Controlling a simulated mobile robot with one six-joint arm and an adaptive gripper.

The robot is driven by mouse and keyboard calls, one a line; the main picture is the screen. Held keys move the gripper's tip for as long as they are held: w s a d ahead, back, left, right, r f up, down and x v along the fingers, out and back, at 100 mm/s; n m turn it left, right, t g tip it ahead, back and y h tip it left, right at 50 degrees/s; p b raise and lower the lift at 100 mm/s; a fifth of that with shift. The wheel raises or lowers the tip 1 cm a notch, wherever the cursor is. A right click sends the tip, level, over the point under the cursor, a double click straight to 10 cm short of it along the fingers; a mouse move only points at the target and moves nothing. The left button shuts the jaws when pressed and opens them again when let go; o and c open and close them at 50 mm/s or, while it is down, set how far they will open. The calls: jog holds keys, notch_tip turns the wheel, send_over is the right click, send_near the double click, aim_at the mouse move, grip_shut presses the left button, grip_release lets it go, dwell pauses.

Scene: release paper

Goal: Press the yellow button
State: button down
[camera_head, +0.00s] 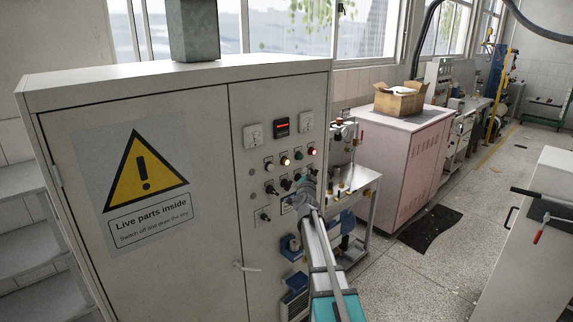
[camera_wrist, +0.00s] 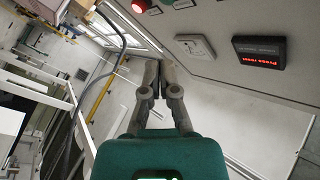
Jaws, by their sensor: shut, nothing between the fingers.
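A pale, yellowish lit button (camera_head: 285,160) sits in the upper row of controls on the front of the grey cabinet (camera_head: 200,110). A green button (camera_head: 299,155) and a lit red button (camera_head: 312,151) are to its right. My gripper (camera_head: 304,188) is below this row, in front of the lower controls, and hides part of them. In the wrist view my gripper (camera_wrist: 150,75) is shut and empty, with its fingertips together. The red button shows at the top of that view (camera_wrist: 139,5), with a green one beside it. The yellow button is not visible there.
A red-lit display (camera_head: 282,126) sits between two white square fittings above the buttons. Dark knobs (camera_head: 271,189) fill the rows below. A warning sign (camera_head: 145,185) is on the left door. A metal stand with equipment is right of the cabinet, and a pinkish cabinet (camera_head: 395,150) stands beyond.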

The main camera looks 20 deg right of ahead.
jog(key=w+a, duration=0.2)
jog(key=w, duration=0.5)
jog(key=shift+w+a, duration=0.25)
jog(key=shift+a, duration=0.1)
jog(key=shift+w+a, duration=0.2)
jog(key=shift+w, duration=0.3)
jog(key=shift+w+a, duration=0.15)
jog(key=shift+w, duration=0.3)
dwell(2.5)
jog(key=shift+s, duration=0.15)
jog(key=shift+s+d, duration=0.3)
jog(key=shift+s, duration=0.4)
jog(key=shift+s, duration=0.1)
dwell(0.4)
jog(key=shift+s+d, duration=0.3)
jog(key=shift+s, duration=0.45)
jog(key=shift+s+d, duration=0.25)
jog(key=shift+s, duration=0.5)
jog(key=shift+s+d, duration=0.3)
jog(key=shift+s, duration=0.45)
